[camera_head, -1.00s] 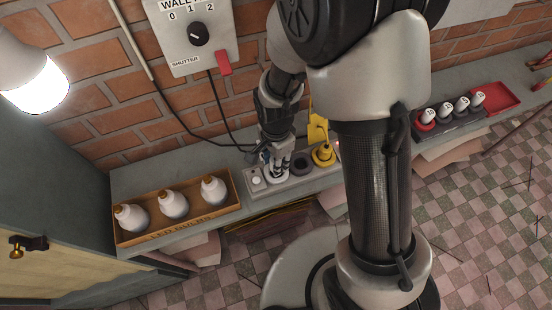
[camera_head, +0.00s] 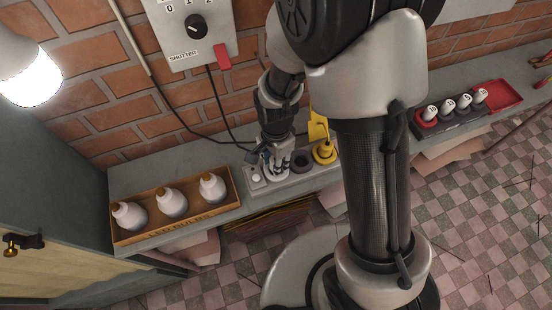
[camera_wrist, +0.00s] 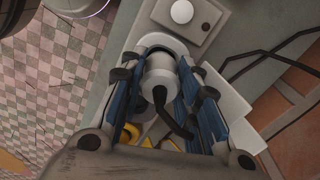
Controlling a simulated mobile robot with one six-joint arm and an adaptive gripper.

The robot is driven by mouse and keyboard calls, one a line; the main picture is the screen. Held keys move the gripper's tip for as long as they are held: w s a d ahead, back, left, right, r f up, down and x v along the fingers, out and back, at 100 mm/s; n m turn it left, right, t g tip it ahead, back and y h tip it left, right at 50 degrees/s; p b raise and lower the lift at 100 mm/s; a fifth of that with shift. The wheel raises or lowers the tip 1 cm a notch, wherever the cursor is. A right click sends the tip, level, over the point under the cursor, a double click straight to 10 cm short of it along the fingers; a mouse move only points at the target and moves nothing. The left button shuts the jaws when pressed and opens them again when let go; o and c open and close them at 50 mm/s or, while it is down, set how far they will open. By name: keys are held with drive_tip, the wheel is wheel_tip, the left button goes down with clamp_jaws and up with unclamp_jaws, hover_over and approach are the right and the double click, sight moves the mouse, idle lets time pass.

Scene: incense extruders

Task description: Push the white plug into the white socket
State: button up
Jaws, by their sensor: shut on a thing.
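My gripper (camera_head: 277,160) points down over the socket strip (camera_head: 290,184) on the wall ledge. In the wrist view my gripper (camera_wrist: 158,78) has its blue-padded fingers on both sides of the white plug (camera_wrist: 159,80), closed on it. A dark cord leaves the plug's near end. The white socket (camera_wrist: 172,43) shows as a pale round rim just beyond the plug. It also shows in the head view (camera_head: 277,176) below the fingers. The plug is lined up with this rim, but its front end is hidden, so I cannot tell how deep it sits.
A white block with a button (camera_head: 255,175) sits left of the socket. A wooden bulb tray (camera_head: 180,227) stands left on the ledge. A shutter control box (camera_head: 195,40) hangs above; dark cables run along the wall.

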drive_tip(key=shift+f+b, duration=0.5)
drive_tip(key=shift+f, duration=0.15)
drive_tip(key=o, duration=1.1)
drive_tip(key=shift+o, duration=0.2)
wheel_tip(320, 180, up, 12)
drive_tip(key=shift+f, duration=0.2)
drive_tip(key=shift+r, duration=0.25)
